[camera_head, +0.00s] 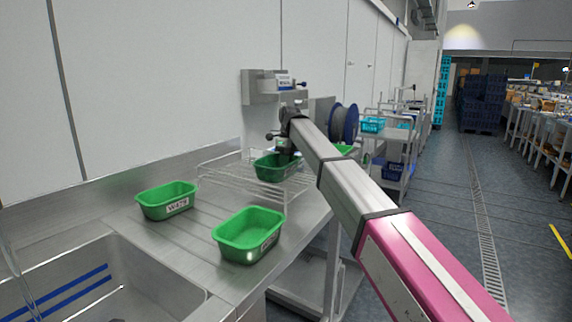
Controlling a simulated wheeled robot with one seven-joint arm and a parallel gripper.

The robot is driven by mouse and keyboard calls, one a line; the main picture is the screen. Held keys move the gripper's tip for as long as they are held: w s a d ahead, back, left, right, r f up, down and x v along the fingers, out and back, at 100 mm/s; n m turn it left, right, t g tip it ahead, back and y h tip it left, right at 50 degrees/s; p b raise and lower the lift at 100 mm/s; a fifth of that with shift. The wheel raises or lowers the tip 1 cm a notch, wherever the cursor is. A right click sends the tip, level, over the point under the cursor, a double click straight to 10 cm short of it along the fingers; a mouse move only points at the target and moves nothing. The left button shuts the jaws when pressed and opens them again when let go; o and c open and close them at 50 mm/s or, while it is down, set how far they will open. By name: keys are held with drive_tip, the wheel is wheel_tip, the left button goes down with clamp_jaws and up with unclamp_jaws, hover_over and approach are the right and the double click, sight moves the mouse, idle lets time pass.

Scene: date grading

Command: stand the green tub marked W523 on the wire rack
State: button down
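A green tub (268,172) is at the wire rack (222,176), at or just above its top; I cannot tell if it rests there. Its label is too small to read. My gripper (284,158) points down at this tub's back right rim. The fingertips are hard to make out, so I cannot tell whether they grip the rim. A second green tub (153,206) stands on the steel counter at the left, its white label only partly legible. A third green tub (233,239) stands nearer on the counter, its label turned away to the right.
A steel sink (128,268) opens at the front left. A wall-mounted grey device (262,88) is above the rack. A dark blue reel (343,122) and a green item (343,149) show behind my arm. A cart (395,157) stands beyond, beside open floor.

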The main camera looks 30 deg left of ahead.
drive_tip(key=shift+f, duration=0.3)
drive_tip(key=c, duration=1.2)
unclamp_jaws()
drive_tip(key=shift+o, duration=0.2)
wheel_tip(320, 180, up, 12)
drive_tip(key=w, duration=0.2)
drive_tip(key=shift+d, duration=0.1)
